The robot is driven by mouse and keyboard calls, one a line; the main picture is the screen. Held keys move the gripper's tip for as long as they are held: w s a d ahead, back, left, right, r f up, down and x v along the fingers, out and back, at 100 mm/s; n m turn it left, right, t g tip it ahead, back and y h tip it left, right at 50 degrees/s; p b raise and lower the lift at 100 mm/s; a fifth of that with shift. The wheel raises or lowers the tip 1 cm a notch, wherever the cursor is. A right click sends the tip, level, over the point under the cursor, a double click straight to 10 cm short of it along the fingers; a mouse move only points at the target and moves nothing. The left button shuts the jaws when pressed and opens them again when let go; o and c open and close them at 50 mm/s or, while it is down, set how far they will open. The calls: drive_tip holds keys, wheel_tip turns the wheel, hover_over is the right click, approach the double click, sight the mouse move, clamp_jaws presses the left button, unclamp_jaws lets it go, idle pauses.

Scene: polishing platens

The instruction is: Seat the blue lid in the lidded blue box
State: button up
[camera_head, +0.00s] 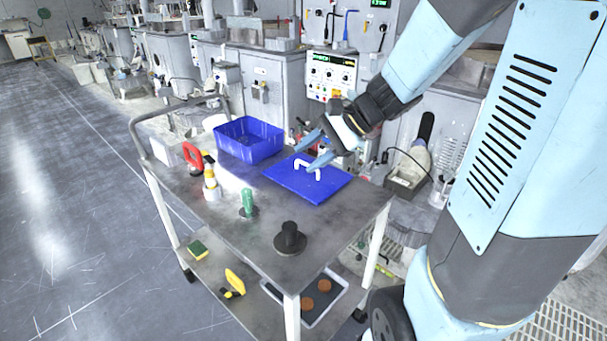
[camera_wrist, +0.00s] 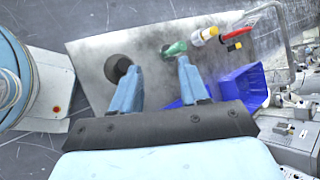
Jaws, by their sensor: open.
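The blue lid (camera_head: 327,189) lies flat on the top of a grey metal cart, with a white bar handle (camera_head: 306,166) standing on it. The blue box (camera_head: 268,150) stands open-topped on the cart, left of the lid and apart from it. My gripper (camera_head: 304,159) is open, with its two pale blue fingers close to the handle; whether they touch it I cannot tell. In the wrist view my gripper (camera_wrist: 160,62) shows nothing between its fingertips but cart top. The box (camera_wrist: 247,84) shows there at right, and the lid is mostly hidden behind the gripper.
The cart top (camera_head: 215,222) also holds a black knobbed piece (camera_head: 289,240), a green-handled tool (camera_head: 248,203), a yellow-and-white bottle (camera_head: 211,182) and a red-handled item (camera_head: 193,156). A rail (camera_head: 150,118) runs along its left end. Machines stand behind; the cart's front middle is clear.

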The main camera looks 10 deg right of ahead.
drive_tip(key=w+d+f+m+t+y, duration=0.1)
drive_tip(key=w+d+f+m+t, duration=0.15)
drive_tip(key=w+m, duration=0.2)
drive_tip(key=w+d+f+m+t+y, duration=0.1)
drive_tip(key=w+f+m, duration=0.3)
drive_tip(key=w, duration=0.1)
drive_tip(key=m+t+h, duration=0.4)
drive_tip(key=m+t, duration=0.1)
drive_tip(key=m, duration=0.4)
approach(307, 165)
drive_tip(key=v, duration=0.3)
drive_tip(key=shift+s+d+f, duration=0.1)
drive_tip(key=shift+d+f, duration=0.1)
drive_tip(key=shift+f, duration=0.25)
drive_tip(key=x, duration=0.7)
drive_tip(key=shift+w+a, duration=0.15)
drive_tip(key=shift+w, duration=0.15)
drive_tip(key=shift+x, duration=3.05)
drive_tip(key=shift+w, duration=0.1)
clamp_jaws()
